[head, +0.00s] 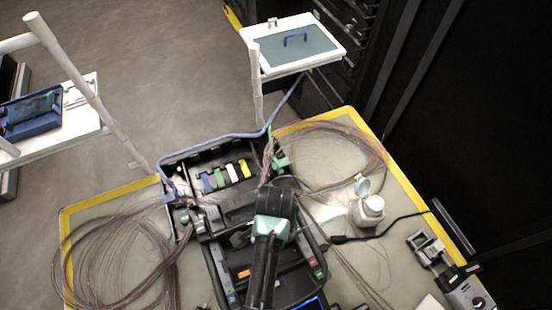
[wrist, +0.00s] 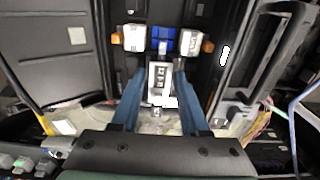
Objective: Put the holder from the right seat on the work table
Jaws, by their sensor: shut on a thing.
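In the wrist view my gripper (wrist: 158,82) has its two blue fingers closed on a small silver holder (wrist: 160,76) with dark slots on its face. Just beyond the holder are two white blocks with orange ends, with a blue part (wrist: 163,40) between them. I cannot tell whether the holder touches them. In the head view my arm reaches over the black case (head: 240,205) and hides the holder, the fingertips and the seats. The work table (head: 90,215) has a pale top and a yellow edge.
Coils of thin fibre (head: 115,265) lie left of the case and behind it on the right. A white bottle (head: 368,210) and a small metal device (head: 427,248) stand on the right. A white stand with a blue-grey tray (head: 292,47) is behind. Little bare table shows.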

